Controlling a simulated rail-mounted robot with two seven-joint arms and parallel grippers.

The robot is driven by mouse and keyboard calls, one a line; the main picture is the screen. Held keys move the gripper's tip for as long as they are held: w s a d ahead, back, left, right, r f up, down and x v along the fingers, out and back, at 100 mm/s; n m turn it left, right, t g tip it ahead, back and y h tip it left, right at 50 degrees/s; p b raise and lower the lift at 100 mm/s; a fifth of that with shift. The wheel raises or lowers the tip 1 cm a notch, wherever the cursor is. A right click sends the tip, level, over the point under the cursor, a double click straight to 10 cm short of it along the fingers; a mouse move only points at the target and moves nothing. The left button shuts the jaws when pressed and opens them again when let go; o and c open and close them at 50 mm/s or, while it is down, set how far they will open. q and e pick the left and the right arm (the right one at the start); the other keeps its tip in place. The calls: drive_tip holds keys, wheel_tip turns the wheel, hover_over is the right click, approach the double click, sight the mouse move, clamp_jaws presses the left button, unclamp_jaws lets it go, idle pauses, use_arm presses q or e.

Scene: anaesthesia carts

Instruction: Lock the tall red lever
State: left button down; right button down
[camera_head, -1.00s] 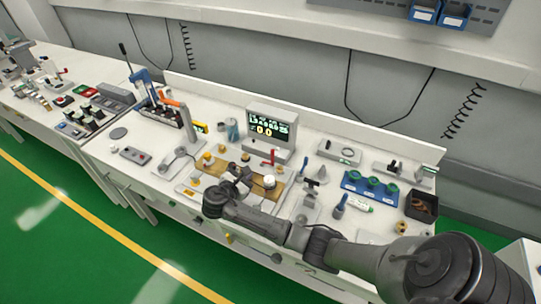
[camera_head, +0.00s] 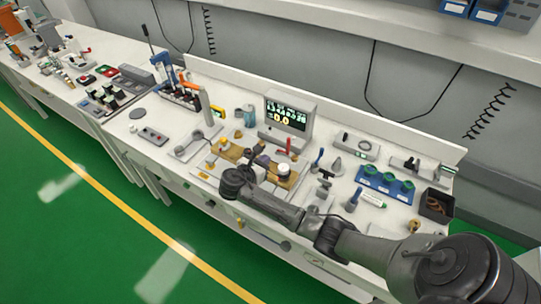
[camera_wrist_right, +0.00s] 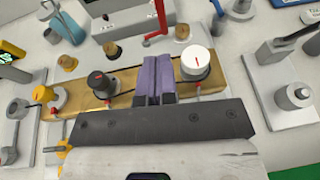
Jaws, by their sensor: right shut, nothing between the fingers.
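The red lever (camera_head: 289,146) stands upright in front of the display box. In the right wrist view the red lever (camera_wrist_right: 160,18) shows at the top, beyond the fingers, and its upper end is cut off. My right gripper (camera_head: 258,159) is over the brown board (camera_head: 229,151), short of the lever and apart from it. In the right wrist view its two purple fingers (camera_wrist_right: 158,62) are together and empty, beside a white round knob (camera_wrist_right: 195,63) and a dark knob (camera_wrist_right: 99,80). My left gripper is not in view.
The display box (camera_head: 289,115) stands behind the lever. A blue rack with green rings (camera_head: 384,184) and a dark bin (camera_head: 437,203) are to the right. Several small fixtures crowd the bench around the gripper.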

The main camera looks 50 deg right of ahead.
sight(288, 142)
drive_tip(key=x, duration=0.7)
drive_tip(key=b+x, duration=0.1)
drive_tip(key=x, duration=0.3)
drive_tip(key=shift+d+r, duration=0.2)
drive_tip(key=shift+r, duration=0.15)
drive_tip(key=shift+d, duration=0.7)
